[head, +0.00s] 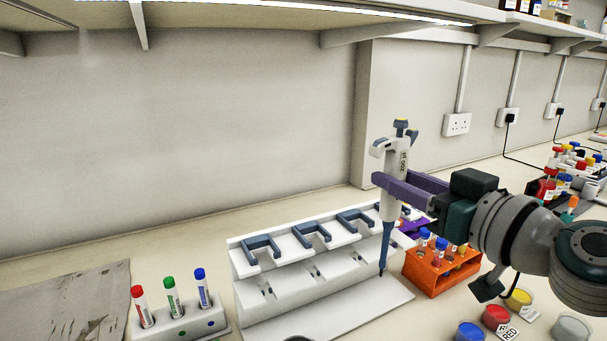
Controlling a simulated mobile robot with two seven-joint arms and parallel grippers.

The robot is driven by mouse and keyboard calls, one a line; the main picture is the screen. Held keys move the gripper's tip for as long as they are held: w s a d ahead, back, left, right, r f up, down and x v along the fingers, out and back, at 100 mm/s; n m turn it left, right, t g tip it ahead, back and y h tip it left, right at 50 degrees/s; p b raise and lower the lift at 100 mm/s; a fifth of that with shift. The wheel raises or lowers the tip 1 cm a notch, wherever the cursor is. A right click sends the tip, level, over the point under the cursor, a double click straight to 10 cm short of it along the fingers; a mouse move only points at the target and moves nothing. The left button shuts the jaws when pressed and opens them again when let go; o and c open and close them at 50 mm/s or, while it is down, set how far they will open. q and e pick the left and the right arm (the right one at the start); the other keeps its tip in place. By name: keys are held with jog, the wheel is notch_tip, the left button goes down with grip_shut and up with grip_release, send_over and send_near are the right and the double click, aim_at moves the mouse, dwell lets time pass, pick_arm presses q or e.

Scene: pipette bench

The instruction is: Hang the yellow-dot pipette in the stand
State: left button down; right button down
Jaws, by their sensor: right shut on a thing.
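A white and blue-grey pipette (391,160) hangs upright, tip down, in my right gripper (393,187), which is shut on its body. A yellow mark shows on its top. The white stand (318,286) has several blue-grey forked hooks along its upper rail, and the hooks I can see clearly are empty. The pipette is at the right end of the stand, its tip above the base plate. The gripper hides part of the stand's right end, so I cannot tell whether the pipette touches a hook. My left gripper is not in view.
An orange rack (428,277) of tubes is close on the right, with coloured pots (496,316) in front. A grey mat (65,303) lies at far left.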

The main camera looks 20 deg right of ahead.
jog(key=shift+w, duration=0.1)
jog(key=shift+w+a, duration=0.1)
jog(key=shift+w, duration=0.8)
jog(key=shift+w+a+b, duration=0.1)
jog(key=shift+w+b, duration=0.3)
jog(key=shift+w, duration=1.2)
jog(key=shift+w+a+b, duration=0.1)
jog(key=shift+w+b, duration=0.3)
jog(key=shift+w, duration=0.5)
